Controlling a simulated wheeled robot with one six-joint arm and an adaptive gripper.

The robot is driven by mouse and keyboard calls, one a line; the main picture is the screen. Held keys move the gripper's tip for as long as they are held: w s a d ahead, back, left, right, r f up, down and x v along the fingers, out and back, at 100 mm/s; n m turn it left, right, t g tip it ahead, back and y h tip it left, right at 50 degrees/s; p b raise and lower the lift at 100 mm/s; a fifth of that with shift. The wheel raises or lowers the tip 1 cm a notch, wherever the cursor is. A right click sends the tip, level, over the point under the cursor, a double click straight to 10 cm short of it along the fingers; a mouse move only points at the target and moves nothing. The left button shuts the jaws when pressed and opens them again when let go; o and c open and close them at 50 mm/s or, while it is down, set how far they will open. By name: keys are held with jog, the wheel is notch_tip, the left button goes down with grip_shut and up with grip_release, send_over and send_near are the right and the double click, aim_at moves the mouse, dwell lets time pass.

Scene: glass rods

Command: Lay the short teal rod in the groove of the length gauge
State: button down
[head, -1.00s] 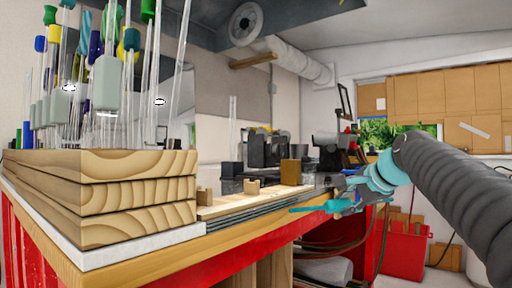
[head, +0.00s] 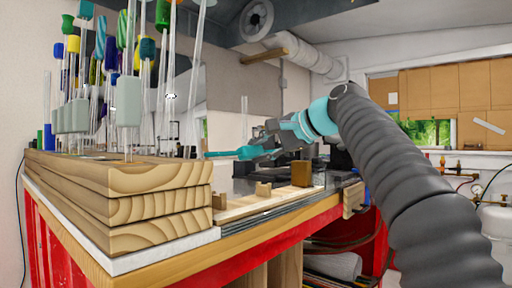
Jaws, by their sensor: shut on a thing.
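The short teal rod (head: 228,154) is held roughly level in the air. My gripper (head: 268,145) is shut on it, with one end sticking out to the left. The gripper's fingers partly hide the rod's right portion. What looks like the length gauge (head: 285,198), a pale wooden strip with small upright wooden pieces, lies on the bench. In the picture the rod and gripper appear above the gauge, apart from it. The groove itself is hard to make out.
A stacked wooden rack (head: 130,208) full of glass rods and coloured tubes stands at the left, close to the rod's left end. A brown block (head: 302,173) and dark equipment stand behind the gauge. The red bench's front edge (head: 265,241) runs along the front.

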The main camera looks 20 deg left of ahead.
jog(key=shift+f+b, duration=1.5)
jog(key=shift+f, duration=2)
jog(key=shift+r, duration=0.2)
jog(key=shift+r+p, duration=0.45)
jog(key=shift+p, duration=0.4)
jog(key=shift+s+f+b, duration=0.15)
jog(key=shift+f+b, duration=0.55)
jog(key=shift+f, duration=0.3)
jog(key=c, duration=0.8)
grip_release()
jog(key=shift+d, duration=0.1)
